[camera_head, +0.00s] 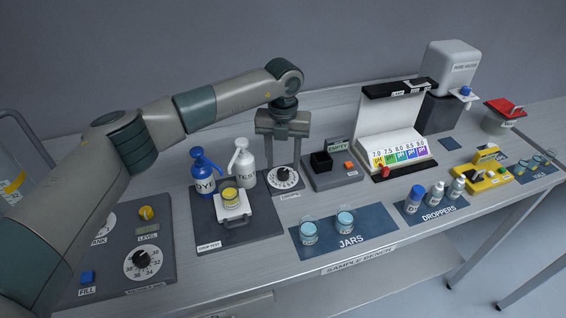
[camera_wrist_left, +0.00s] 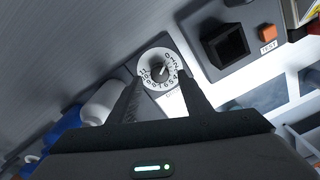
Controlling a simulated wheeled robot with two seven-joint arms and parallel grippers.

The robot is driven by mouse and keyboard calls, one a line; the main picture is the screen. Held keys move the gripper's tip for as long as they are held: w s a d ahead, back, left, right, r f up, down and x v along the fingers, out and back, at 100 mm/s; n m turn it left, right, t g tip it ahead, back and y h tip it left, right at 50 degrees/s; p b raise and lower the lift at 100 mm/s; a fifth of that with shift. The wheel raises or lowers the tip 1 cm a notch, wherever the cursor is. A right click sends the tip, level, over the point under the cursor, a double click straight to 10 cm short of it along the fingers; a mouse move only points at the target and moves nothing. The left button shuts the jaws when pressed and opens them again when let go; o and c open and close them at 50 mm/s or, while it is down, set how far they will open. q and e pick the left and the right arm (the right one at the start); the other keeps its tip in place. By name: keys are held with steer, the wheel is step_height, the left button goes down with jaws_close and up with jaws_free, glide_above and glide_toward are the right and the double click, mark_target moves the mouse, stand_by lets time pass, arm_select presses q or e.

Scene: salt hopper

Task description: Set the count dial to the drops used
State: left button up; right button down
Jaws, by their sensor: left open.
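The count dial (camera_head: 285,177) is a round white numbered face with a black knob, on a small dark plate behind the jars mat. My left gripper (camera_head: 284,140) is above it, pointing down, open and empty. In the left wrist view the dial (camera_wrist_left: 158,68) shows between and beyond the two fingers of the left gripper (camera_wrist_left: 163,90). The fingers look apart from the knob. The knob carries a light pointer line, but the number it points to is too small to read surely. My right gripper is not in view.
Blue (camera_head: 205,171) and white (camera_head: 242,163) bottles stand close left of the dial. A dark box with an orange button (camera_head: 348,165) is close right. Two jars (camera_head: 309,232) stand on the blue mat in front. Droppers (camera_head: 437,191) and a pH chart (camera_head: 400,150) are farther right.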

mark_target(283, 174)
arm_select(q)
steer(key=shift+f+p, duration=0.3)
steer(key=shift+f, duration=1.15)
steer(key=c, duration=1.1)
steer(key=shift+o, duration=0.2)
